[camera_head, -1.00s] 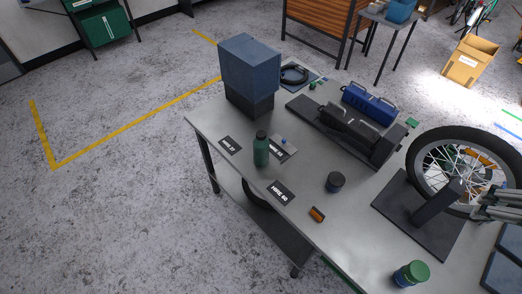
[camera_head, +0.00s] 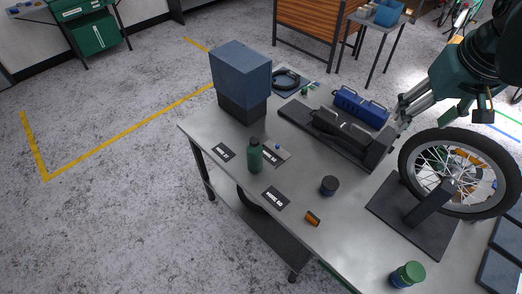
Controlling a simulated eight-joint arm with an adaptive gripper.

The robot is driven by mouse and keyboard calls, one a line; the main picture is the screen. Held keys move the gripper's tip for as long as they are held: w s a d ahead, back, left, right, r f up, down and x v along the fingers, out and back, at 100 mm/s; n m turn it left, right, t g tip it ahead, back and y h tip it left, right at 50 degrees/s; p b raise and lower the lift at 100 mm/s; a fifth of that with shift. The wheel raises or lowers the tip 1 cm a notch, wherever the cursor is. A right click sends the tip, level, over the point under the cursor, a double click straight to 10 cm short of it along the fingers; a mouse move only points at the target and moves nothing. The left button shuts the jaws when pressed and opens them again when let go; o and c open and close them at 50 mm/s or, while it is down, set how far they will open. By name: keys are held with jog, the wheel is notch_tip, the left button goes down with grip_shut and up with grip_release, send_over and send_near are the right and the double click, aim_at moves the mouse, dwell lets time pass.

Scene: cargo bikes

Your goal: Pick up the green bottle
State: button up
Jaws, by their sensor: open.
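The green bottle (camera_head: 255,157) stands upright on the grey workbench (camera_head: 305,250), near its left edge and beside the black label cards (camera_head: 275,197). It has a dark cap. My gripper (camera_head: 402,112) is above the right part of the bench, by the blue case and the wheel, well to the right of the bottle. Its fingers are apart and nothing shows between them.
A blue-grey box on a dark base (camera_head: 240,80) stands behind the bottle. A dark jar (camera_head: 329,185), an orange-and-black block (camera_head: 313,219) and a green-lidded jar (camera_head: 408,274) stand to the right. The blue case (camera_head: 360,107) and spoked wheel (camera_head: 455,170) are obstacles.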

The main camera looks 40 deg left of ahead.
jog(key=a+n+g, duration=0.1)
jog(key=a+n, duration=0.1)
jog(key=a, duration=0.8)
jog(key=n+g+h, duration=0.2)
jog(key=n, duration=0.5)
send_over(254, 139)
notch_tip(254, 139, down, 8)
jog(key=f, duration=0.1)
notch_tip(254, 139, down, 26)
jog(key=shift+r+p, duration=0.25)
jog(key=shift+p, duration=0.1)
jog(key=shift+f, duration=0.15)
jog(key=shift+f, duration=1.3)
jog(key=shift+f, duration=0.15)
jog(key=shift+s+d+f+p, duration=0.15)
jog(key=shift+f+p, duration=0.1)
jog(key=shift+f, duration=1)
jog(key=shift+w+d+f+p, duration=0.1)
jog(key=shift+f+p, duration=0.1)
jog(key=shift+f, duration=1)
